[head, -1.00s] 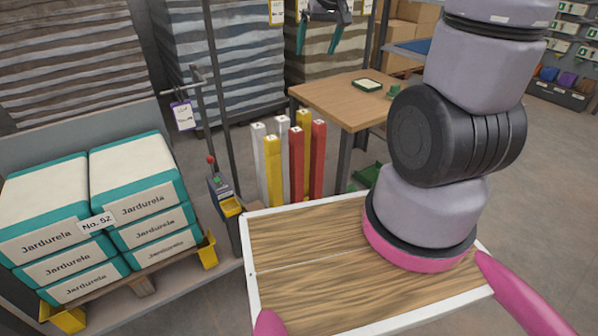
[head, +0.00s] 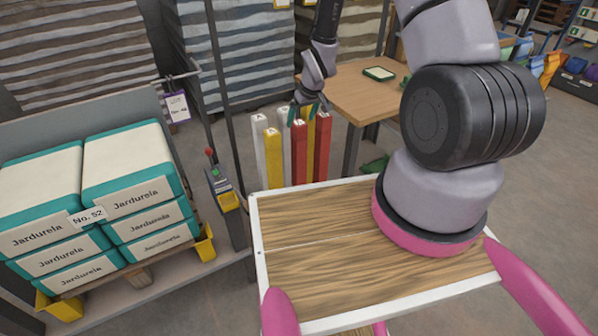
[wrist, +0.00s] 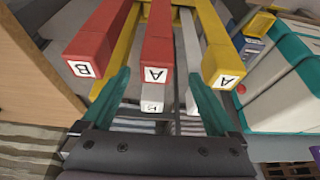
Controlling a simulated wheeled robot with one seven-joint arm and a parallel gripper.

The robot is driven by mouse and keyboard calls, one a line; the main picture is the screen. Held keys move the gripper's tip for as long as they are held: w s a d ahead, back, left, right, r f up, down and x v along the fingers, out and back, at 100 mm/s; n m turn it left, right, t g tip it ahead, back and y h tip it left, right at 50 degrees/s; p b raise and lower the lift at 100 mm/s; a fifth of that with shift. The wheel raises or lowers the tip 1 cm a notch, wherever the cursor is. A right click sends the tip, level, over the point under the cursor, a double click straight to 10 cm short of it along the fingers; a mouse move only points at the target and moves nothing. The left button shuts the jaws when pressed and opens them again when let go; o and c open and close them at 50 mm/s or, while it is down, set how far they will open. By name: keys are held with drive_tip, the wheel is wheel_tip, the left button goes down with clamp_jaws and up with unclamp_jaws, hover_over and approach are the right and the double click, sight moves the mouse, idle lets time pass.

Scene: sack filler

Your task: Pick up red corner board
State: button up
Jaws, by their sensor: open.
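Two red corner boards stand upright among yellow and white ones. In the head view one red board (head: 299,155) is nearer and the other red board (head: 322,148) is to its right. In the wrist view the red board marked A (wrist: 157,50) appears between my green fingers, and the red board marked B (wrist: 98,35) is left of them. My gripper (head: 305,110) is over the tops of the boards, open, with its fingers (wrist: 159,78) spread. I cannot tell how far the fingers are above or beside the red tops.
Yellow boards (head: 273,160) and white boards (head: 259,145) crowd close around the red ones. A wooden table (head: 365,100) is just right of them. A post with a control box (head: 222,190) and stacked sacks (head: 130,190) are to the left.

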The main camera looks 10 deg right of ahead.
sight(298, 129)
drive_tip(key=x, duration=0.7)
drive_tip(key=shift+w+d, duration=0.2)
clamp_jaws()
